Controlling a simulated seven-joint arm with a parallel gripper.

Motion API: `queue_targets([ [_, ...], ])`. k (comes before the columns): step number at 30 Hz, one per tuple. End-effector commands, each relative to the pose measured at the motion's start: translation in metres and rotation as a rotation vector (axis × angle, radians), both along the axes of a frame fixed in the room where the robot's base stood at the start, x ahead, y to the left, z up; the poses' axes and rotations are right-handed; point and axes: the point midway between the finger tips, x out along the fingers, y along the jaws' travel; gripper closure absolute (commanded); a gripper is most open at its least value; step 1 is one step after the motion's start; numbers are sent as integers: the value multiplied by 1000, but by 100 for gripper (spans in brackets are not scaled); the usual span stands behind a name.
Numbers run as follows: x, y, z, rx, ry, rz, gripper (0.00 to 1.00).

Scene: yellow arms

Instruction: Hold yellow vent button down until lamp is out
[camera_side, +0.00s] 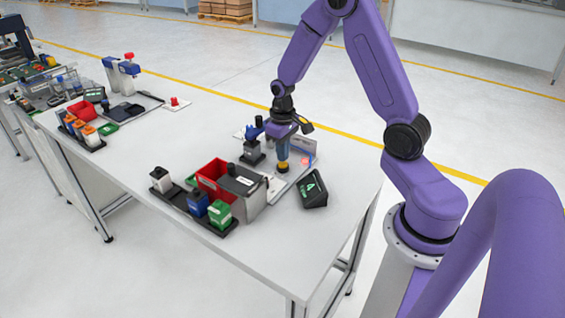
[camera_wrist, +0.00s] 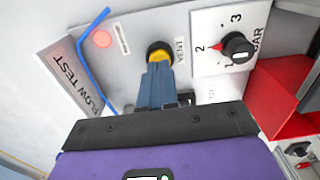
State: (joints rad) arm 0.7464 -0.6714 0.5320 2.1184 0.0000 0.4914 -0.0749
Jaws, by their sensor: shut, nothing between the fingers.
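The yellow vent button (camera_wrist: 159,56) sits in a black collar beside the VENT label on the grey FLOW TEST panel (camera_wrist: 128,72). In the side view the button (camera_side: 283,168) is directly under my fingertips. My gripper (camera_wrist: 158,66) is shut and empty, its blue fingertips over the button and partly hiding it. The tips appear to touch it; I cannot tell how far it is pressed. The round lamp (camera_wrist: 102,38) left of the button looks bright pinkish red. It also glows red in the side view (camera_side: 305,160).
A black pressure knob (camera_wrist: 237,47) with a red pointer is right of the button. A blue tube (camera_wrist: 88,68) runs past the lamp. The table's right front is clear.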

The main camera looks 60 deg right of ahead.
Motion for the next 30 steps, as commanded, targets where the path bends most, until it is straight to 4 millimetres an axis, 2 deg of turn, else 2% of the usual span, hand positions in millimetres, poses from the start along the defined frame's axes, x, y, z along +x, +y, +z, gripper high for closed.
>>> queue_targets([
  [19,0,0,-17,0,0,0,100],
  [30,0,0,-18,0,0,0,100],
])
